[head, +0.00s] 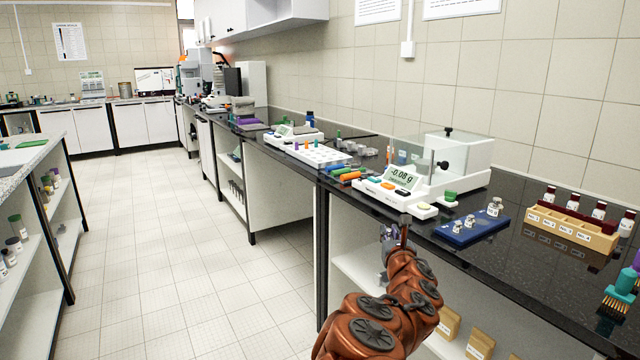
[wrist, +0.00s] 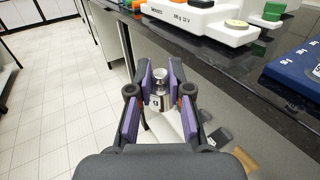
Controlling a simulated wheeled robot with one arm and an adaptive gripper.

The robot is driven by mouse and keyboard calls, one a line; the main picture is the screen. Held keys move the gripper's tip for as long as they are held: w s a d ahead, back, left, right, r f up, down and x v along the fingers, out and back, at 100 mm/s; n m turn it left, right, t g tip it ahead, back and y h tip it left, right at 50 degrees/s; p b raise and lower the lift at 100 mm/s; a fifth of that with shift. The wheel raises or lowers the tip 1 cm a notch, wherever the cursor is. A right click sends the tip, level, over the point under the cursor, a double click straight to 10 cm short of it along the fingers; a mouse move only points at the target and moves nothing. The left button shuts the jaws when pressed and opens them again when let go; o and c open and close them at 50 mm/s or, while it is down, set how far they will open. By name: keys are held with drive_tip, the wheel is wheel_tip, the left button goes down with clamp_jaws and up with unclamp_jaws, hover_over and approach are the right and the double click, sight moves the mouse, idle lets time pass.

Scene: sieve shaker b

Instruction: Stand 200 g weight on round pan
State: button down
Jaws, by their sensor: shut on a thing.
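My gripper (head: 395,232) is low in front of the black counter's edge, beside the shelf opening. In the wrist view its purple-padded jaws (wrist: 160,92) are shut on a shiny metal weight (wrist: 160,76) with a knob on top. The weight looks upright; its label is too small to read. A white balance (head: 400,186) on the counter reads -0.08 g and has a clear draft shield (head: 460,155). I cannot clearly make out a round pan inside it. A small pale disc (head: 424,206) sits at the balance's front corner and also shows in the wrist view (wrist: 236,23).
A blue weight block (head: 472,226) holding several metal weights is right of the balance. A wooden rack (head: 572,232) of vials stands farther right. Coloured markers (head: 345,173) and a white rack (head: 315,154) lie left. The counter edge is between my gripper and the balance.

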sight(390, 237)
wheel_tip(390, 237, up, 16)
drive_tip(key=p, duration=1.5)
drive_tip(key=shift+r, duration=0.15)
drive_tip(key=shift+d, duration=0.1)
